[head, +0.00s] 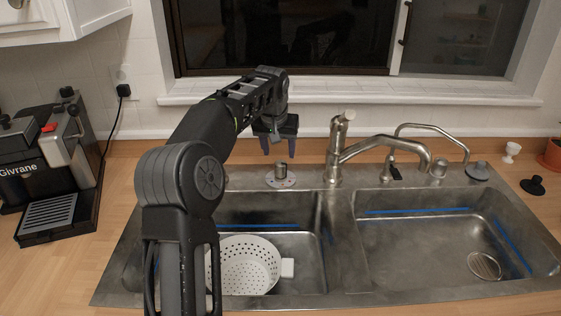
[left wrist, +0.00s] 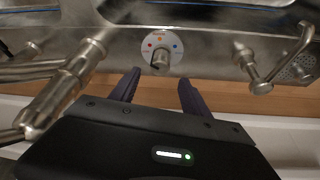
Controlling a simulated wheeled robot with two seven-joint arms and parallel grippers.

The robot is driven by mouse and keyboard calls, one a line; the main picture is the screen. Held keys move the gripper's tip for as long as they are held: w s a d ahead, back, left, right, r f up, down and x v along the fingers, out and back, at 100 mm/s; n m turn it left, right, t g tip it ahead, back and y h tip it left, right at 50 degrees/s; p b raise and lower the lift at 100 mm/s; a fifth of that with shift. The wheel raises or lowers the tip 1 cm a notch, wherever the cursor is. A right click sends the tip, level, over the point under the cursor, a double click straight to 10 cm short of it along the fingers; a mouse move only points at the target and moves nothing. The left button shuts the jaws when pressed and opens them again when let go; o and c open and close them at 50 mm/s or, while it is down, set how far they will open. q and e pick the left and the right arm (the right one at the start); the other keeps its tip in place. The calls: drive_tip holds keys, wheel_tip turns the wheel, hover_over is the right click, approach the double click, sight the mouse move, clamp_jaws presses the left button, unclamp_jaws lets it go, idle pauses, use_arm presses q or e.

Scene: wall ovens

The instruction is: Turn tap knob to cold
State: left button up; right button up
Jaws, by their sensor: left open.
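The tap knob (head: 281,171) is a short metal cylinder on a pale round plate (head: 271,181) at the back rim of the sink, left of the tap (head: 334,165). In the left wrist view the knob (left wrist: 160,61) stands in front of its plate (left wrist: 152,40), which has small coloured dots; the dot the knob points to cannot be told. My left gripper (head: 279,149) is open and empty, its fingers pointing down just above and behind the knob. In the left wrist view its fingers (left wrist: 158,82) lie to either side of the knob's line, apart from it. My right gripper is not in view.
The tap's spout (head: 390,142) reaches right over the double sink (head: 340,275). A white colander (head: 243,268) sits in the left basin. A coffee machine (head: 50,165) stands on the left counter. The window sill (head: 350,93) is behind my left gripper.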

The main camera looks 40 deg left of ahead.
sight(280, 163)
use_arm(q)
drive_tip(key=shift+p+x, duration=0.55)
drive_tip(key=shift+x, duration=3.4)
drive_tip(key=shift+c, duration=0.4)
clamp_jaws()
